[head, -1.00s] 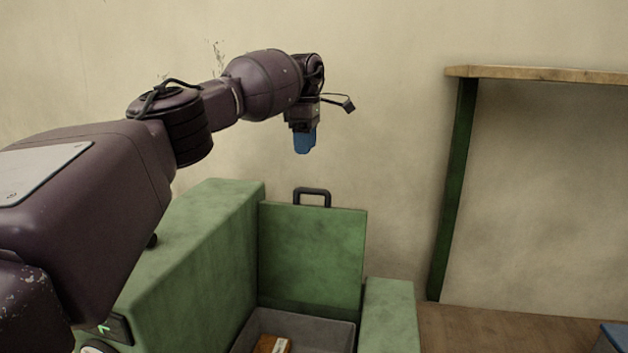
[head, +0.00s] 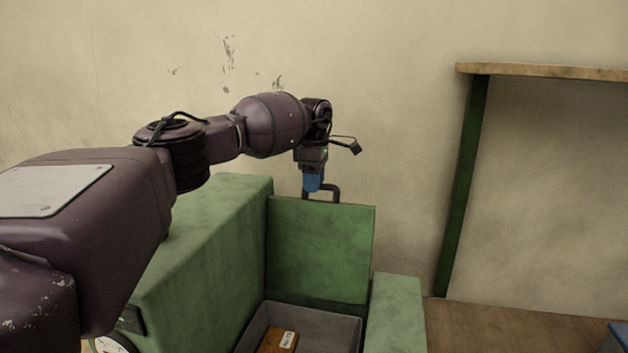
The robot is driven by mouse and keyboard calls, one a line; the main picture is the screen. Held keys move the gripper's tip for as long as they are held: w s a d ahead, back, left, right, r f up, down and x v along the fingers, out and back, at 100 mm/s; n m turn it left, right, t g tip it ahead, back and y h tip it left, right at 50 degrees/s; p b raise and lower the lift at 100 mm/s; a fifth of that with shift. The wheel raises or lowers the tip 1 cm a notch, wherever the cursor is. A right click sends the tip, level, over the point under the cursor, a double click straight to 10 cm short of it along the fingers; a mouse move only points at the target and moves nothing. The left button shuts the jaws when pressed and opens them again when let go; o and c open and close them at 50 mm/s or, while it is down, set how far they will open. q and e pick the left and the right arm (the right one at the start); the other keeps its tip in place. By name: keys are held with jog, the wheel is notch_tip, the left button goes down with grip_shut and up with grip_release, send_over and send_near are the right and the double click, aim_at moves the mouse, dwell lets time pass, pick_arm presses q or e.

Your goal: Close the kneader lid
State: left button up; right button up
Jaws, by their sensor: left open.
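The green kneader lid (head: 320,248) stands upright at the back of the green kneader (head: 212,240). A dark handle (head: 335,191) sticks up from the lid's top edge. My left gripper (head: 312,186), with blue fingers, points down at the left part of the handle and partly hides it. It is open, and I cannot tell whether it touches the handle. The grey bin (head: 345,325) under the lid is uncovered, with an orange-brown block with a white label (head: 282,341) inside.
A shelf with a wooden top (head: 540,71) and a dark green post (head: 461,190) stands at the right. A blue-edged object (head: 618,332) shows at the lower right corner. A plain wall is behind the lid.

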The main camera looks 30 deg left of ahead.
pick_arm(q)
grip_shut()
dwell(0.4)
